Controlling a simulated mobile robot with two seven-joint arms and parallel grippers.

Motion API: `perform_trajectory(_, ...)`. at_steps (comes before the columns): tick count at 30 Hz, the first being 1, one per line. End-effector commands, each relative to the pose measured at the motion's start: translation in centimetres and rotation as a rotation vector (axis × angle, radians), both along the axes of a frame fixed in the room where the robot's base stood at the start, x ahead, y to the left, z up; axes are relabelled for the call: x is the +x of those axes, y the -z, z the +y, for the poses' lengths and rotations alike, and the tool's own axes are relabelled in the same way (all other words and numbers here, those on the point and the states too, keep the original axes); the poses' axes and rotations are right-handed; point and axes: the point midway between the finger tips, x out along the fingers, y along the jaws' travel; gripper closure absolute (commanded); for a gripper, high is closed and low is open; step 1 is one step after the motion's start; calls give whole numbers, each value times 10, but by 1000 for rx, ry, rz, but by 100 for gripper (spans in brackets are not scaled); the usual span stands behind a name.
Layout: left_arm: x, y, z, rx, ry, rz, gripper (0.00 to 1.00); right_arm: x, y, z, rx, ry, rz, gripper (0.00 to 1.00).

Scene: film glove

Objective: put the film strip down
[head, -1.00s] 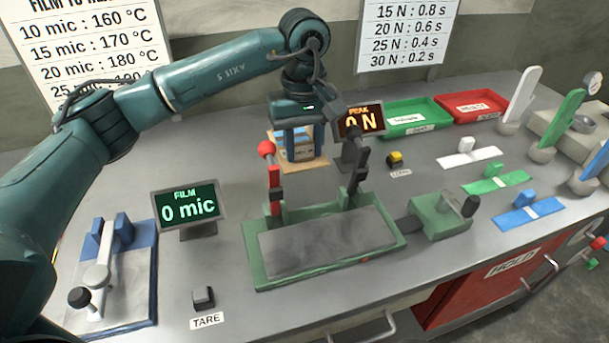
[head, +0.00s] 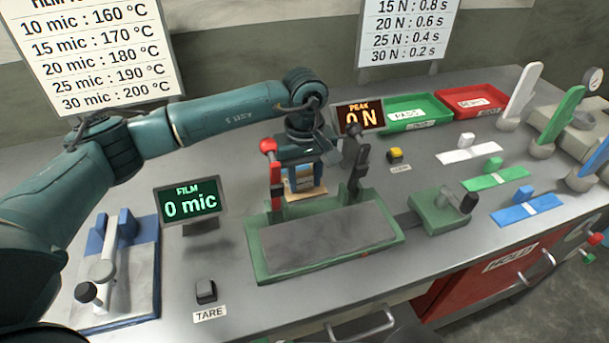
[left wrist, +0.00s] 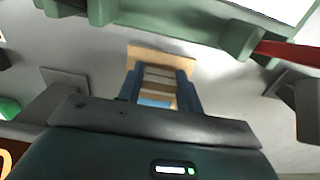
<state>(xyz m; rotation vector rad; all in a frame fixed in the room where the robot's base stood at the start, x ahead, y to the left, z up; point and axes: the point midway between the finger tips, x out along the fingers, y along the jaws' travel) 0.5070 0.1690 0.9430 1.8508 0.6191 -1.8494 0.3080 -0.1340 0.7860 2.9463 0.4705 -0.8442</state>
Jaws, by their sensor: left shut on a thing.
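My left gripper (head: 304,178) points down behind the green sealer (head: 262,268) with the grey top plate, between the red-knobbed post and the dark post. Its blue fingers are shut on the film strip (head: 306,189), whose tan end shows below and between them. In the left wrist view the strip (left wrist: 158,58) lies between the two fingers (left wrist: 160,82), with tan and pale bands and a blue patch nearest the palm. Whether the strip touches the counter, I cannot tell. My right gripper is not in view.
The film display (head: 190,199) reads 0 mic and the peak display (head: 358,117) reads 0 N. A green tray (head: 412,110) and a red tray (head: 470,100) stand at the back. White, green and blue pieces lie right. A blue-based device (head: 118,290) stands front left.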

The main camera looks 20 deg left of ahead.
Motion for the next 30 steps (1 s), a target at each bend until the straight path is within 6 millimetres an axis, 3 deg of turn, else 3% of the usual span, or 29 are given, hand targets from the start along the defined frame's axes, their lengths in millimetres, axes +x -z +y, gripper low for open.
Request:
perform_trajectory(9, 0, 1, 0, 1, 0, 1, 43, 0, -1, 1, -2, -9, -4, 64)
perform_trajectory(19, 0, -6, 0, 0, 0, -1, 43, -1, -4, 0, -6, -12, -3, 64)
perform_trajectory(23, 1, -26, 0, -1, 0, -6, 43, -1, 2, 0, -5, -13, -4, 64)
perform_trajectory(30, 1, -79, 0, 0, 0, -5, 43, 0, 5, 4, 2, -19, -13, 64)
